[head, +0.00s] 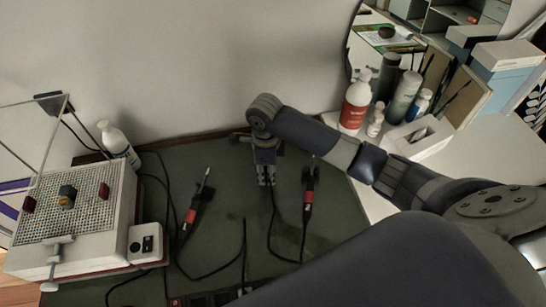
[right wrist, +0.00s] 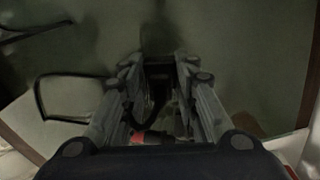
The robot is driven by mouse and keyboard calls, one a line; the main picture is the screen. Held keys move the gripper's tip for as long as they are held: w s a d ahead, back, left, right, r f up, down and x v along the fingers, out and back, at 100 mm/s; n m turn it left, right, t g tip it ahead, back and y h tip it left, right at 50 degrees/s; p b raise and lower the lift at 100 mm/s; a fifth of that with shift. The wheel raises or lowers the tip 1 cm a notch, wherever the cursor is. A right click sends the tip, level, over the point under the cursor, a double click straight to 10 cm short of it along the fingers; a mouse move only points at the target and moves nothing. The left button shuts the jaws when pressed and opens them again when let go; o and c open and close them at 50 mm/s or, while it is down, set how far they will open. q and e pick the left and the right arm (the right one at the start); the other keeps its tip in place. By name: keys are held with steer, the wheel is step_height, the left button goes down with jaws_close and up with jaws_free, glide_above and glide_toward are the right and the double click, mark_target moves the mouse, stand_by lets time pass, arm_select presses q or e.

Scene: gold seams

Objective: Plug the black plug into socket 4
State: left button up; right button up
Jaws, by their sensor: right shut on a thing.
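My right gripper (head: 266,180) points down over the green mat, near its back edge. It is shut on a dark thing (right wrist: 158,74), which shows between the fingers in the right wrist view; it looks like the black plug, but its shape is mostly hidden. A black cable (head: 271,222) runs down from the gripper, and loops toward a red-and-black tool (head: 308,190). A dark strip with red parts (head: 205,301) shows at the bottom edge; it may hold the sockets, but no number is readable and my arm hides part. My left gripper is not in view.
Another red-and-black tool (head: 194,211) lies left of the gripper with its cable. A white perforated-top fixture (head: 75,215) and a small white box (head: 145,243) stand left. Bottles (head: 356,99) and boxes (head: 505,55) stand back right. The green mat (head: 230,215) has clear patches.

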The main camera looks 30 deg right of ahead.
steer(key=s+a, duration=0.5)
steer(key=shift+r, duration=0.35)
steer(key=s+d+r+n, duration=0.1)
steer(key=s+r+n, duration=0.2)
steer(key=r+n, duration=0.6)
steer(key=s+d+r+n, duration=0.2)
steer(key=r+n, duration=0.7)
steer(key=n, duration=0.6)
steer(key=shift+s+d, duration=0.15)
steer(key=shift+s, duration=0.65)
